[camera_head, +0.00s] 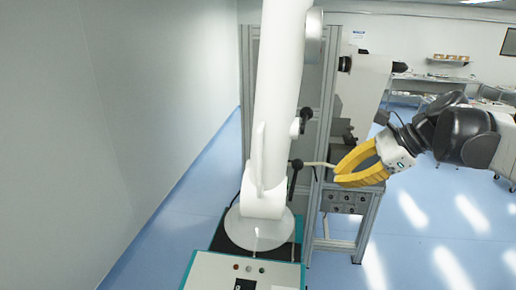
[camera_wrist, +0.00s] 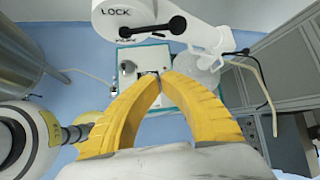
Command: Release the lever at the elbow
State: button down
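The elbow lever is a black bar with round knobs (camera_wrist: 152,31) on a white arm joint marked LOCK (camera_wrist: 205,35) in the wrist view. It lies beyond my fingertips, apart from them. In the head view black levers show on the tall white arm (camera_head: 272,110); one black-knobbed lever (camera_head: 295,168) is low on it, left of my gripper. My gripper (camera_head: 336,176) has two yellow fingers, pointing left. In the wrist view its fingertips (camera_wrist: 162,75) come together with nothing visible held between them. I cannot tell which head-view lever is the elbow one.
A beige curved rod (camera_wrist: 262,85) sticks out from the white arm, close to my fingers in the head view. A metal frame with a control box (camera_head: 345,198) stands behind. A white panel box (camera_head: 215,270) is at the arm's base. Blue floor is clear at right.

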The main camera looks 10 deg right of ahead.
aim_at(296, 178)
jog(key=shift+d+r, duration=0.15)
jog(key=shift+r, duration=0.1)
jog(key=w+a+f+p, duration=0.3)
jog(key=a, duration=0.5)
jog(key=shift+w+f+p, duration=0.35)
jog(key=shift+w+p, duration=0.05)
jog(key=shift+w+d, duration=0.1)
